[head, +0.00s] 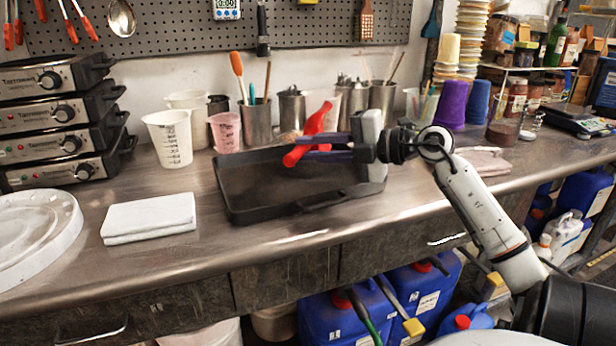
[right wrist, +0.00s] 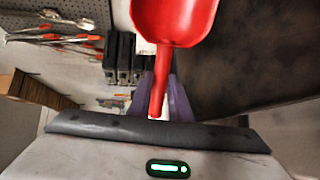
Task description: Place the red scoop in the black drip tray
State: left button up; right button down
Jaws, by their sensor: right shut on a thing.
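The red scoop (head: 318,120) is held in my right gripper (head: 312,148). The gripper reaches in from the right, its fingers shut on the scoop's handle. The scoop slants, with its bowl toward the back and the handle end toward the front. The black drip tray (head: 262,212) lies flat on the bench below, and the scoop appears over its back right part, though the exact height is unclear. In the right wrist view the scoop's bowl (right wrist: 178,22) extends beyond the purple fingers (right wrist: 178,104), with the handle between them. My left gripper is not in view.
A folded white cloth (head: 150,217) and a white round lid (head: 38,232) lie left of the tray. Beakers (head: 170,138) and metal tool cups (head: 257,122) stand behind it. Stacked hotplates (head: 55,122) stand at the far left. A strip of bench in front of the tray is clear.

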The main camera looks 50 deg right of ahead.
jog(key=shift+f+b, duration=0.45)
jog(key=shift+f, duration=2.25)
jog(key=shift+f, duration=0.15)
jog(key=c, duration=1.9)
grip_release()
jog(key=shift+s, duration=0.15)
jog(key=v, duration=1.2)
jog(key=shift+p, duration=0.4)
